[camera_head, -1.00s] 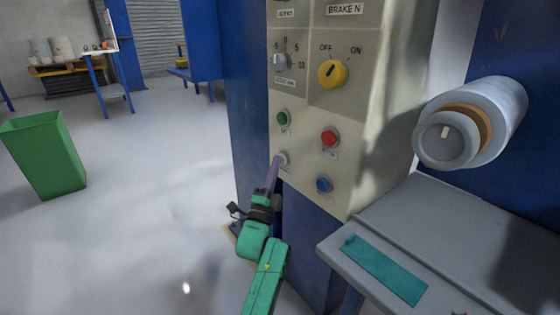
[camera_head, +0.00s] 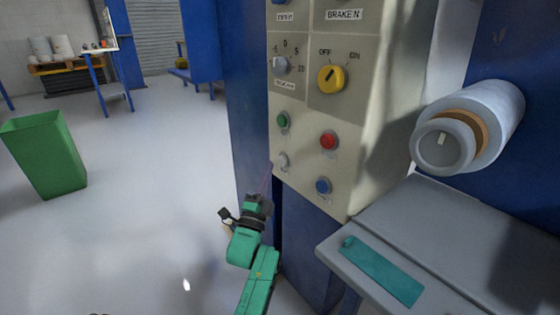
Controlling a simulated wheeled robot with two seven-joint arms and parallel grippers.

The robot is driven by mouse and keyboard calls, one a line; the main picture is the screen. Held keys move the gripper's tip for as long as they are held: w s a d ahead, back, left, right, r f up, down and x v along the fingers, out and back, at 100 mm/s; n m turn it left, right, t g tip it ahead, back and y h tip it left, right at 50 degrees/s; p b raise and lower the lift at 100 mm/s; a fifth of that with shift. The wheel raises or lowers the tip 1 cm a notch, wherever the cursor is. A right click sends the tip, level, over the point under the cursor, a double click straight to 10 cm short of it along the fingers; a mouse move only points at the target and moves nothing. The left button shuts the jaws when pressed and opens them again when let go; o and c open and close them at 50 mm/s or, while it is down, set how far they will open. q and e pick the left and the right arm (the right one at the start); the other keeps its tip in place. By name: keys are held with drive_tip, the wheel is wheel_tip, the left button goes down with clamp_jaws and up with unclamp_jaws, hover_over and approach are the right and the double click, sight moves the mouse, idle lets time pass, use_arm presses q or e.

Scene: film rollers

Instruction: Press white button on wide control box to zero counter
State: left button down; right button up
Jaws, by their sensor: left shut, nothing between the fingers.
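The wide control box (camera_head: 352,112) is a beige panel on a blue machine. The white button (camera_head: 283,160) sits at its lower left, below a green button (camera_head: 282,121). A red button (camera_head: 328,141) and a blue button (camera_head: 323,186) are to the right. My left gripper (camera_head: 265,184) is shut and empty, just below and left of the white button and apart from it. My right gripper is not in view. No counter reading can be made out.
A yellow rotary knob (camera_head: 331,79) and a smaller grey knob (camera_head: 281,64) are higher on the panel. A film roller (camera_head: 468,127) juts out at right above a grey table (camera_head: 450,235). A green bin (camera_head: 45,155) stands left on open floor.

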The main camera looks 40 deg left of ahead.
use_arm(q)
drive_tip(key=shift+s+a+r+p, duration=0.1)
drive_tip(key=shift+s+a+p, duration=0.15)
drive_tip(key=shift+s, duration=0.4)
drive_tip(key=shift+s+a+f+p, duration=0.1)
drive_tip(key=shift+s+a+p, duration=0.1)
drive_tip(key=shift+s, duration=0.45)
drive_tip(key=shift+s+a+r+p, duration=0.15)
drive_tip(key=shift+s+p, duration=0.1)
drive_tip(key=shift+s, duration=0.4)
